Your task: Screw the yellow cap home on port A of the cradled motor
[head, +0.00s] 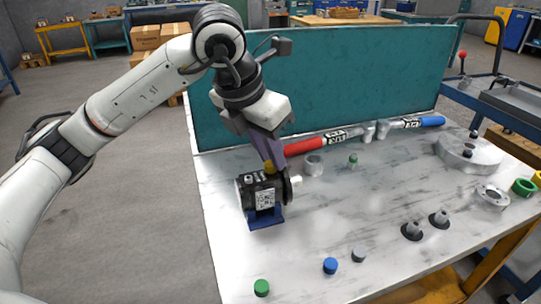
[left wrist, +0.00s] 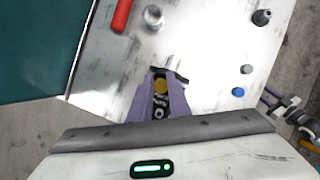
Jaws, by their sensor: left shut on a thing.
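The dark motor (head: 258,193) sits upright in a blue cradle (head: 265,217) near the table's left edge, its pale shaft pointing right. The yellow cap (head: 269,166) is at the top of the motor. My left gripper (head: 271,163) comes down from above with its purple fingers shut on the cap. In the left wrist view the cap (left wrist: 160,87) shows between the fingertips, over the motor (left wrist: 159,107). The fingers hide the port and the cap's lower edge, so I cannot tell how deep it sits. My right gripper (left wrist: 267,98) appears small at the right of the left wrist view.
Green (head: 261,288), blue (head: 330,266) and grey (head: 358,255) caps stand at the front. A grey ring (head: 313,165) and a red-handled tool (head: 305,146) lie behind the motor, before a teal panel (head: 330,85). The table's middle is clear.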

